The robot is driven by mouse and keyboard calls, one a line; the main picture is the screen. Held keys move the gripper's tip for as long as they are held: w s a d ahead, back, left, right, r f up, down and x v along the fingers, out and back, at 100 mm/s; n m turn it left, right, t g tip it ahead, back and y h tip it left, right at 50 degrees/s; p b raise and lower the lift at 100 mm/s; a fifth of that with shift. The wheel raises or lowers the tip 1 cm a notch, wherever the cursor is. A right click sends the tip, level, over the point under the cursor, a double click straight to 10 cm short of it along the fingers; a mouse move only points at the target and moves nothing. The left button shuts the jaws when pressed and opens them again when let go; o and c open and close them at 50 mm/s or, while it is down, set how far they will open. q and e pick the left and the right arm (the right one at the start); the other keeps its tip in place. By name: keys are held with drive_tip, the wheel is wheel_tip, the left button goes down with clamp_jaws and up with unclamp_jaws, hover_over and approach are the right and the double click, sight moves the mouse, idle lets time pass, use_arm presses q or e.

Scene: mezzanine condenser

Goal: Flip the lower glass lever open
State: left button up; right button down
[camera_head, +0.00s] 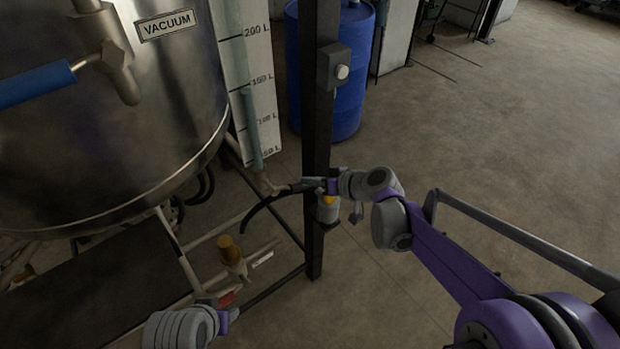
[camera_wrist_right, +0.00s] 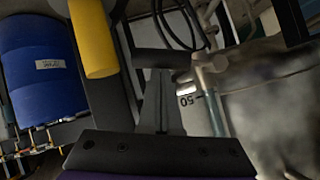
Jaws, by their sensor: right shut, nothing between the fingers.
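The glass tube (camera_head: 253,130) runs down beside the white scale board, and a pale fitting (camera_head: 264,184) sits at its lower end. The tube (camera_wrist_right: 213,108) and its lower fitting (camera_wrist_right: 206,64) also show at the right of the right wrist view. A dark bar (camera_wrist_right: 160,58) reaches toward that fitting; I cannot tell for sure that it is the lever. My right gripper (camera_head: 290,187) is shut and empty, close beside the fitting. Its fingertips (camera_wrist_right: 160,74) lie just below the dark bar; contact is unclear. My left gripper (camera_head: 229,315) is low at the bottom, its fingers unclear.
A dark post (camera_head: 314,120) with a grey button box (camera_head: 333,68) stands near my right gripper. The steel tank (camera_head: 110,150) fills the left. A blue barrel (camera_head: 355,75) stands behind. A yellow-knobbed valve (camera_head: 231,255) sits below. The floor at right is open.

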wheel_tip(320, 180, down, 3)
drive_tip(key=shift+r+m+g+y+b, duration=0.1)
drive_tip(key=shift+m+g+y+b, duration=0.3)
drive_tip(key=shift+m+y+b, duration=0.45)
drive_tip(key=s+a+f+m+y+b, duration=0.3)
drive_tip(key=a+f+m+y+b, duration=0.1)
drive_tip(key=f+m+y+b, duration=0.1)
drive_tip(key=f+m+b, duration=0.1)
drive_tip(key=b, duration=0.1)
drive_tip(key=shift+a+g+y+b, duration=0.2)
drive_tip(key=shift+g+y+b, duration=0.15)
drive_tip(key=shift+g+b, duration=0.05)
drive_tip(key=shift+s+a+f, duration=0.1)
drive_tip(key=shift+s+f, duration=0.1)
drive_tip(key=p+v, duration=0.1)
drive_tip(key=v, duration=1)
drive_tip(key=shift+w, duration=0.1)
